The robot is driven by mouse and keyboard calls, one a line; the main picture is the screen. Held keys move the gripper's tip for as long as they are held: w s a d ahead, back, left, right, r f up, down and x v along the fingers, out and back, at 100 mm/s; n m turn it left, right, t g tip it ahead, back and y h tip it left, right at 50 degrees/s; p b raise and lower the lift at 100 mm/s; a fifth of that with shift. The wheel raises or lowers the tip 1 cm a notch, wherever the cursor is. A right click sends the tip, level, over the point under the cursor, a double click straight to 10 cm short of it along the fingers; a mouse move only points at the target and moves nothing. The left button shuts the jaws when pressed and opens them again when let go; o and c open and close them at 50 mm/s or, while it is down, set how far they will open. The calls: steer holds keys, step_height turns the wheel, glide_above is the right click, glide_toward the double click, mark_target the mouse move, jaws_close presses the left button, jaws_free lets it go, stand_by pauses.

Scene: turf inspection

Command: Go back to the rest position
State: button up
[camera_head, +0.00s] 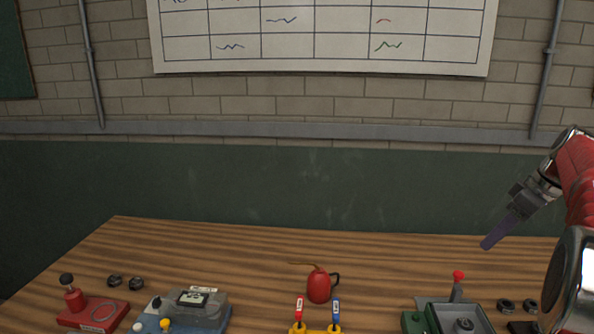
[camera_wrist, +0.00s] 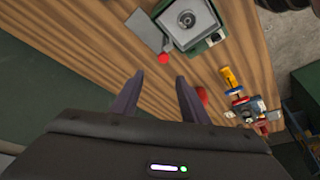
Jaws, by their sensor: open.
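My gripper (camera_head: 492,238) is at the right in the head view, held above the back right of the wooden table and pointing down to the left. In the wrist view its two dark purple fingers (camera_wrist: 158,82) stand apart with nothing between them. The gripper is open and empty. My red arm reaches in from the right edge of the head view.
The table (camera_head: 250,255) bears a red oil can (camera_head: 318,286), a green-grey device with a red-knobbed lever (camera_head: 458,276), a yellow holder (camera_head: 317,331) with red and blue tools, a grey-blue device (camera_head: 195,308) and a red stand (camera_head: 92,313). Black rings lie nearby. A wall stands behind.

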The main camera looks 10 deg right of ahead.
steer(key=s+a+f+m+g+h, duration=0.1)
steer(key=s+a+f+m, duration=0.45)
steer(key=f+m, duration=0.2)
steer(key=s+a+t, duration=0.1)
steer(key=s+a, duration=0.4)
steer(key=a, duration=0.5)
steer(key=s+a+f+n, duration=0.1)
steer(key=s+a, duration=0.5)
steer(key=a, duration=0.5)
steer(key=s+a+n+t+h, duration=0.1)
steer(key=s+a, duration=0.5)
steer(key=a, duration=0.5)
steer(key=shift+s+f+t, duration=0.15)
steer(key=shift+s+t, duration=0.05)
steer(key=shift+t, duration=0.1)
